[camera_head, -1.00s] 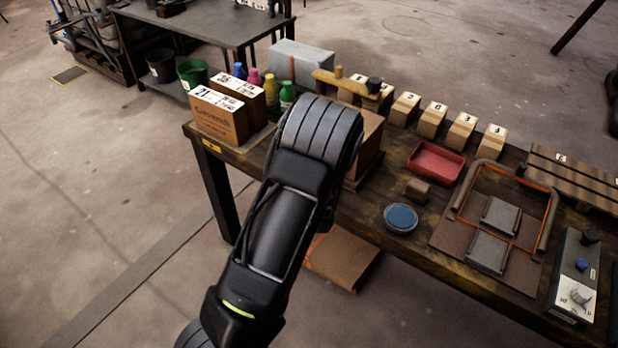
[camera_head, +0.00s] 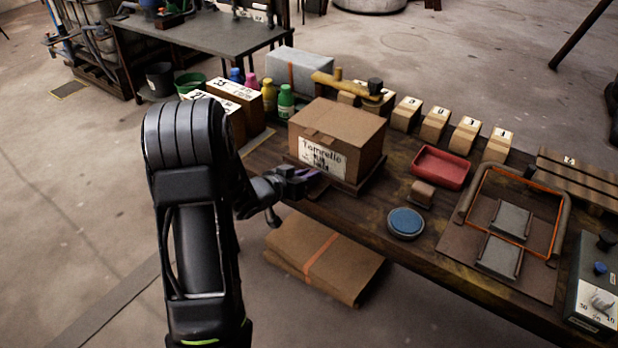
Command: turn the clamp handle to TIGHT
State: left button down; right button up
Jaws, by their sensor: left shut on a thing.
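My left gripper (camera_head: 298,182) is low at the bench's front edge, just in front of the cardboard carton (camera_head: 336,137). I cannot tell what that thing is. No handle marked TIGHT can be read. A yellow bar with a dark end (camera_head: 342,84) lies at the back by a grey block (camera_head: 299,69); I cannot tell whether it is the clamp handle. A control box (camera_head: 592,290) with knobs stands at the right edge, partly cut off. My right gripper is not in view.
On the bench are a red tray (camera_head: 440,168), a blue round pad (camera_head: 405,222), an orange-edged frame (camera_head: 513,170) and several numbered wooden blocks. Bottles and smaller cartons stand at the left end. A flat folded carton (camera_head: 325,260) lies below the bench front.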

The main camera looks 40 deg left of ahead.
pick_arm(q)
jog(key=shift+w+r, duration=0.1)
jog(key=shift+r, duration=0.05)
jog(key=c, duration=1.4)
grip_release()
jog(key=shift+o, duration=0.2)
jog(key=v, duration=0.7)
jog(key=shift+s, duration=0.4)
jog(key=shift+a, duration=0.1)
